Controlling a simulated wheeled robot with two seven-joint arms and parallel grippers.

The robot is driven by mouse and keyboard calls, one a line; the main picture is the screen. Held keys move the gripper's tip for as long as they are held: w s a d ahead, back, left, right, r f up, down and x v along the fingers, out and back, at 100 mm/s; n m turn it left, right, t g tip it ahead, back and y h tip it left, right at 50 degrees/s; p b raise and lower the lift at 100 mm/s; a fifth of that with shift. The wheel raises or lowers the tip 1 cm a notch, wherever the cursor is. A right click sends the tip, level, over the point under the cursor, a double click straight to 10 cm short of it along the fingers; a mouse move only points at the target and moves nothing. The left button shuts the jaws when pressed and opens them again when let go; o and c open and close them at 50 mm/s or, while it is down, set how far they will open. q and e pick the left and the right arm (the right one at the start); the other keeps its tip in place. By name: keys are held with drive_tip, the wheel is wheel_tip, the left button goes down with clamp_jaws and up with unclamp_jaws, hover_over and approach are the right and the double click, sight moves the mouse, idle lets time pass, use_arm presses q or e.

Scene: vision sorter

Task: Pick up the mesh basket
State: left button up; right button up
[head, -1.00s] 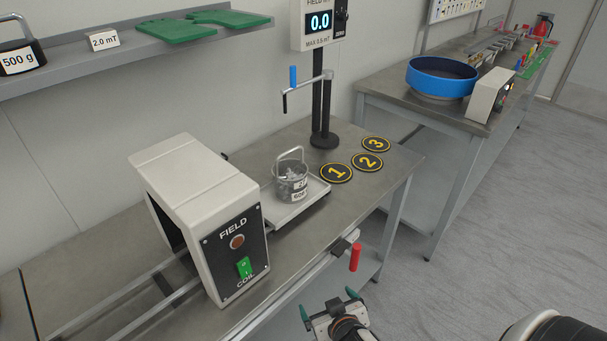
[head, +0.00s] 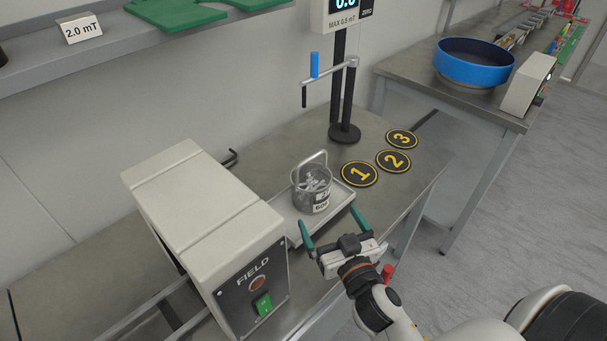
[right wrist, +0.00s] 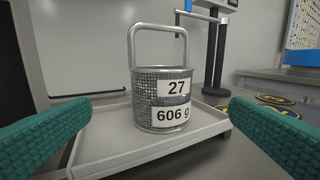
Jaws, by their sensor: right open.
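The mesh basket (head: 312,192) is a round metal basket with an upright loop handle and small metal pieces inside. It stands on a light tray (head: 288,219) on the bench. In the right wrist view the basket (right wrist: 162,98) is upright, with labels reading 27 and 606 g. My right gripper (head: 332,226) is open and empty, with green fingers in front of the basket and apart from it. In the right wrist view its fingers (right wrist: 160,135) lie to either side of the basket. My left gripper is not in view.
The white FIELD coil box (head: 205,235) stands left of the tray. Numbered discs (head: 360,174) lie to the right. Behind is a black post (head: 344,100) with a blue-handled arm. A blue bowl (head: 475,65) is on the far bench.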

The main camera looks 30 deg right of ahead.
sight(316, 196)
drive_tip(key=w, duration=0.2)
drive_tip(key=w+p, duration=0.1)
drive_tip(key=w, duration=0.3)
drive_tip(key=shift+w+d+r+p, duration=0.2)
drive_tip(key=shift+w+r+p, duration=0.05)
drive_tip(key=shift+w+p, duration=0.1)
drive_tip(key=shift+w+f, duration=0.1)
drive_tip(key=shift+w, duration=0.15)
drive_tip(key=shift+w+d, duration=0.1)
drive_tip(key=shift+w, duration=0.2)
drive_tip(key=w, duration=0.2)
drive_tip(key=w+d+p, duration=0.1)
drive_tip(key=w, duration=0.1)
drive_tip(key=shift+w, duration=0.3)
drive_tip(key=shift+s, duration=0.1)
drive_tip(key=shift+c, duration=1.1)
drive_tip(key=c, duration=1.2)
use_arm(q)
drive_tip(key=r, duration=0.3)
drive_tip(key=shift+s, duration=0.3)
use_arm(e)
drive_tip(key=shift+r, duration=0.2)
